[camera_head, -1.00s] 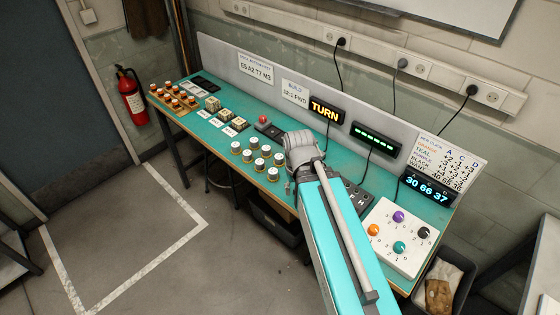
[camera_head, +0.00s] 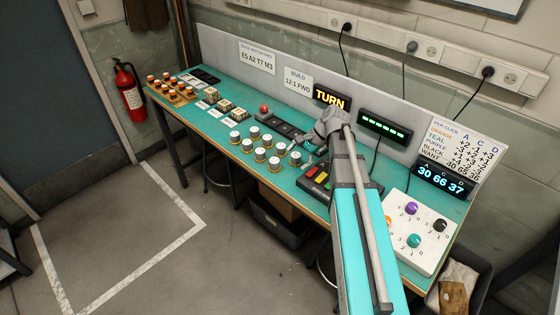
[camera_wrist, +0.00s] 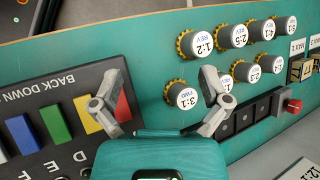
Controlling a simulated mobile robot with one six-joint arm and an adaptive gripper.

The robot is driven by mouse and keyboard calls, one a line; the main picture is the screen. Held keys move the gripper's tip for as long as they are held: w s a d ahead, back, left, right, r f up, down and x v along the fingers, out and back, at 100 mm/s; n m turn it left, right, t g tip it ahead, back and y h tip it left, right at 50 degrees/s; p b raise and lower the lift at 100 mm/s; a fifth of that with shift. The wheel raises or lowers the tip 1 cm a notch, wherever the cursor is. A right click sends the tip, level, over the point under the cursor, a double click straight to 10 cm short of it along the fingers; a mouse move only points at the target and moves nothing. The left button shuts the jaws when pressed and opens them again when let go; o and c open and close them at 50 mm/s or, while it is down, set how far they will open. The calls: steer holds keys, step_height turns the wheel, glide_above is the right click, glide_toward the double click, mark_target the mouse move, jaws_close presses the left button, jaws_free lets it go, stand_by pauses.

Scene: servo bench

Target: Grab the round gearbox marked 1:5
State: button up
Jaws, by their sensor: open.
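Several round gearboxes with white tops and gold toothed bases stand in two rows on the teal bench (camera_head: 215,125). In the wrist view I read 1:2 REV on one gearbox (camera_wrist: 200,42), 2:5 REV on another (camera_wrist: 234,37) and 3:1 FWD on a third (camera_wrist: 184,95). The other labels are partly turned or too small to read, so I cannot tell which is 1:5. My gripper (camera_wrist: 160,105) is open and empty. Its right finger is beside the 3:1 gearbox in the wrist view and overlaps a neighbouring gearbox's outline. In the head view it is right of the gearbox rows.
A panel with coloured keys (camera_wrist: 60,125) lies left of my gripper in the wrist view. A red button (camera_head: 264,109) stands behind the gearboxes. A white dial box (camera_head: 424,238) is at the right. The backboard (camera_head: 230,52) closes off the far side.

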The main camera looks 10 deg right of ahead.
mark_target(284, 146)
steer(key=w+d+m+y+b, duration=0.1)
steer(key=w, duration=0.1)
steer(key=w+d+f+m+t+y+b, duration=0.1)
steer(key=w+d+m+b, duration=0.1)
steer(key=w+d+f+m+y+b, duration=0.1)
steer(key=w+d+m, duration=0.1)
steer(key=w, duration=0.1)
steer(key=shift+w+f+b, duration=0.1)
steer(key=shift+f+b, duration=0.1)
steer(key=shift+b, duration=0.15)
steer(key=w+d+m+b, duration=0.1)
steer(key=w+d+m+t+y+b, duration=0.1)
steer(key=d, duration=0.1)
steer(key=w+d+m+y+b, duration=0.1)
steer(key=shift+w+d+r+m+t, duration=0.2)
steer(key=shift+w+d+m+t, duration=0.1)
steer(key=shift+w+d+m, duration=0.1)
steer(key=shift+w+d+r+y, duration=0.1)
steer(key=shift+d+r+y, duration=0.15)
steer(key=shift+y, duration=0.15)
steer(key=shift+b+x, duration=1.75)
steer(key=shift+x, duration=2.6)
steer(key=shift+a+f, duration=0.1)
steer(key=shift+b+x, duration=1)
steer(key=shift+x, duration=1.45)
steer(key=shift+f, duration=0.1)
